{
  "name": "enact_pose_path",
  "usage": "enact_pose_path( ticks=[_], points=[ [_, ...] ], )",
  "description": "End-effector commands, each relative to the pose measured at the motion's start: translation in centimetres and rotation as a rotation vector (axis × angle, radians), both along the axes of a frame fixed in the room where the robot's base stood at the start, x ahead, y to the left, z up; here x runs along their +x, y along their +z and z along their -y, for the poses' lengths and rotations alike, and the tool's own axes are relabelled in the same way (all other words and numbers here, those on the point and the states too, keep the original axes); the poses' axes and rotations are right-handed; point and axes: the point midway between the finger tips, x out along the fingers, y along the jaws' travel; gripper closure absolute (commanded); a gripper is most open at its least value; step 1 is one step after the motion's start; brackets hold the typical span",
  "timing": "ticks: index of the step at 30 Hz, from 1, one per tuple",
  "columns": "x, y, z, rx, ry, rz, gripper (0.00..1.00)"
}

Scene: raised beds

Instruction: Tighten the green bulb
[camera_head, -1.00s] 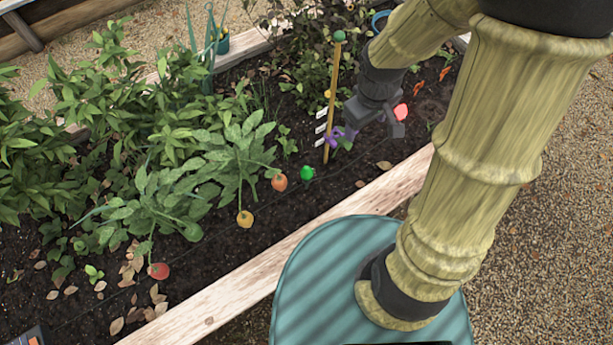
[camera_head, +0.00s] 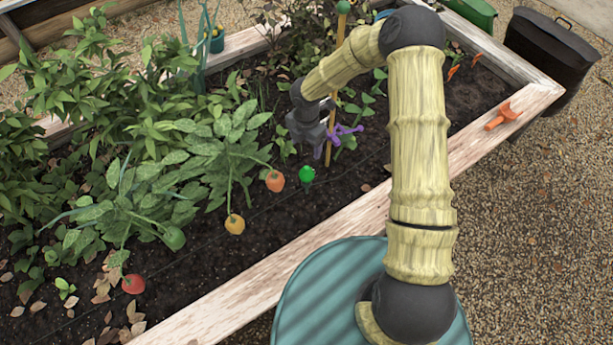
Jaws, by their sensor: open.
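The green bulb (camera_head: 307,174) hangs low over the dark soil on a thin black string line, to the right of an orange bulb (camera_head: 275,181). My gripper (camera_head: 316,144) is open, just above the green bulb in the picture and apart from it. I see nothing held between its fingers, though their tips are small and dark. A yellow bulb (camera_head: 235,224) and a red bulb (camera_head: 133,284) are farther left along the line.
A purple object (camera_head: 346,132) and a wooden stake (camera_head: 330,138) are close beside my gripper. Leafy plants (camera_head: 225,150) crowd the left. The bed's wooden edge (camera_head: 250,285) runs in front, with an orange tool (camera_head: 502,117) on it at right.

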Motion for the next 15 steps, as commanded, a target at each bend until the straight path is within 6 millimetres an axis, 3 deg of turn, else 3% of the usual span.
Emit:
enact_pose_path(
  ticks=[8, 15],
  points=[
    [-0.1, -0.2, 0.0, -0.001, -0.004, -0.001, 0.31],
    [-0.1, -3.0, 0.1, -0.001, -0.005, -0.003, 0.31]
  ],
)
